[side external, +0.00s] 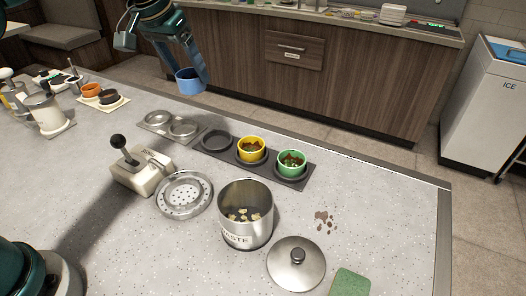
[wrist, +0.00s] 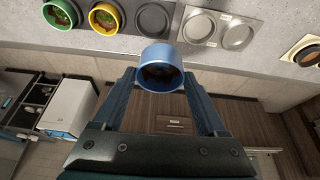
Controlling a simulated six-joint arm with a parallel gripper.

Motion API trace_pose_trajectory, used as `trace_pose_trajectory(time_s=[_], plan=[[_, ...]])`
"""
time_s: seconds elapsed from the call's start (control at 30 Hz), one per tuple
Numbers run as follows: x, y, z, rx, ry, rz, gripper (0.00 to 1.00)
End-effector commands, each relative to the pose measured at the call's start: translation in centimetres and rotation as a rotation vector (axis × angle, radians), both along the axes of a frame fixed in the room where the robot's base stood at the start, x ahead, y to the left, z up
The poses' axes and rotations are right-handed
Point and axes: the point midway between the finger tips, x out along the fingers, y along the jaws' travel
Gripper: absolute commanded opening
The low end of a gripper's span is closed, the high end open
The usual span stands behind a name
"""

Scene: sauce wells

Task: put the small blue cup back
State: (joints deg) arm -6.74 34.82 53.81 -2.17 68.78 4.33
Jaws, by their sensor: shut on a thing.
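My gripper (side external: 191,76) is shut on the small blue cup (side external: 188,87) and holds it up beyond the counter's far edge, apart from any surface. In the wrist view the blue cup (wrist: 160,52) sits between both fingers, with dark brown contents inside. A dark tray (side external: 222,156) on the counter has three wells in a row. One end well (side external: 215,140) is empty; it also shows in the wrist view (wrist: 153,18). The yellow cup (side external: 251,149) fills the middle well and the green cup (side external: 291,163) the other end well.
A metal plate with two empty wells (side external: 170,125) lies beside the tray. A beige lever device (side external: 140,172), a perforated disc (side external: 184,195), a steel waste pot (side external: 246,215), a lid (side external: 296,262) and a green sponge (side external: 350,283) stand nearer. Brown spots (side external: 325,220) mark the counter.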

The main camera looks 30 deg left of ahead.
Motion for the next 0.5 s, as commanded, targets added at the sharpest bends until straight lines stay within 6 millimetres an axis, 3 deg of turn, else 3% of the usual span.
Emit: trace_pose_trajectory(time_s=[0.1,0.23,0.5], plan=[[1.8,-0.7,-2.8,-0.001,0.005,-0.013,0.18],[2.8,-1.6,-5.9,-0.001,0.005,-0.034,0.18],[2.7,-2.1,-8.1,-0.001,-0.001,-0.047,0.18]])
